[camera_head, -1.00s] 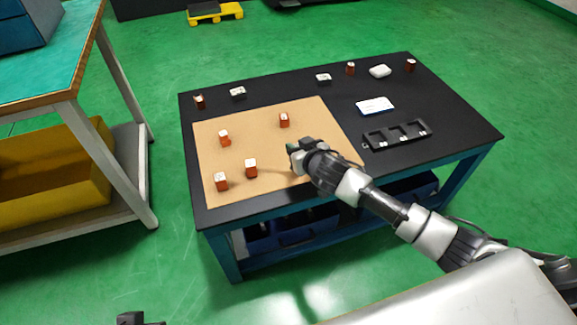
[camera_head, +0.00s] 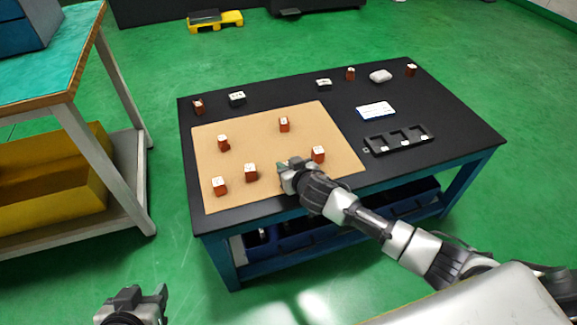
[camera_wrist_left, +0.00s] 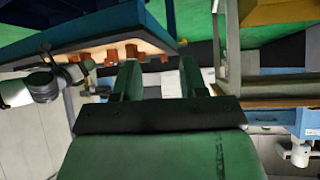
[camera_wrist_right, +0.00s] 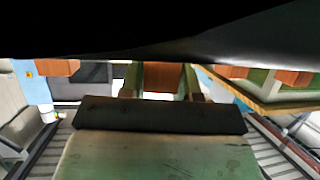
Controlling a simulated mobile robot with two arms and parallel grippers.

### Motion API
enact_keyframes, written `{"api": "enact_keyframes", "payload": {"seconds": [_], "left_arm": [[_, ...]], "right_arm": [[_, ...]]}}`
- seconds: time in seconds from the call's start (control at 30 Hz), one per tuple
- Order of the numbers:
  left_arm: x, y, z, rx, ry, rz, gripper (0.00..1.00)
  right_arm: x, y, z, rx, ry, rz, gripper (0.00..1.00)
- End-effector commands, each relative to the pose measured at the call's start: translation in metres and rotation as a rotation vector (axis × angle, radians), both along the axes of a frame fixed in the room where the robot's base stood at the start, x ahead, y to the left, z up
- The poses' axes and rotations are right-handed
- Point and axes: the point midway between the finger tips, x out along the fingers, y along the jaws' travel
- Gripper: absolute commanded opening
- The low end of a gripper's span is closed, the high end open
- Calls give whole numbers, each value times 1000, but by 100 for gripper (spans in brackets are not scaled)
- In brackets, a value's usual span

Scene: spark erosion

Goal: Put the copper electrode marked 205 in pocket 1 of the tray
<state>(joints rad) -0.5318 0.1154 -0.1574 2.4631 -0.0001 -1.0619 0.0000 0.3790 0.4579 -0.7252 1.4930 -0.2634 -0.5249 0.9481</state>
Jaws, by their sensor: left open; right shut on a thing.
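My right gripper (camera_head: 284,168) is over the front of the tan mat. In the right wrist view it is shut on a copper electrode (camera_wrist_right: 161,77); the head view does not clearly show that block. Other copper electrodes with white tops stand on the mat: one (camera_head: 318,154) just right of my gripper, one (camera_head: 251,173) to its left, and others (camera_head: 220,187), (camera_head: 223,143), (camera_head: 284,125). Their markings are too small to read. The black tray (camera_head: 372,151) with three pockets is on the table's right; the pockets look empty. My left gripper (camera_head: 148,291) is open and empty, off the table.
The tan mat (camera_head: 262,145) covers the left of the black table (camera_head: 455,120). Along the back stand copper blocks (camera_head: 198,107), (camera_head: 350,74), (camera_head: 411,70), dark blocks (camera_head: 237,99), (camera_head: 323,85) and a white object (camera_head: 380,76). A white-blue card (camera_head: 376,111) lies behind the tray.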

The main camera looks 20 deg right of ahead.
Motion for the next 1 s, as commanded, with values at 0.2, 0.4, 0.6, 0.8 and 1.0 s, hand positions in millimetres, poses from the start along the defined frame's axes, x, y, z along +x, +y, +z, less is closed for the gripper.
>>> {"api": "enact_keyframes", "payload": {"seconds": [0.2,0.4,0.6,0.8,1.0], "left_arm": [[4,-1,2,-6,-31,-2,43],[6,-2,4,-9,-45,-2,43],[5,-2,4,-8,-43,-2,43],[7,-3,3,-13,-58,-4,43],[11,-5,11,-22,-95,-8,43]], "right_arm": [[0,0,-2,0,-2,0,0],[0,0,-3,-1,1,0,55],[0,0,-3,-1,1,0,57],[0,0,-4,-1,0,-1,57],[-8,-1,0,-1,3,0,57]]}}
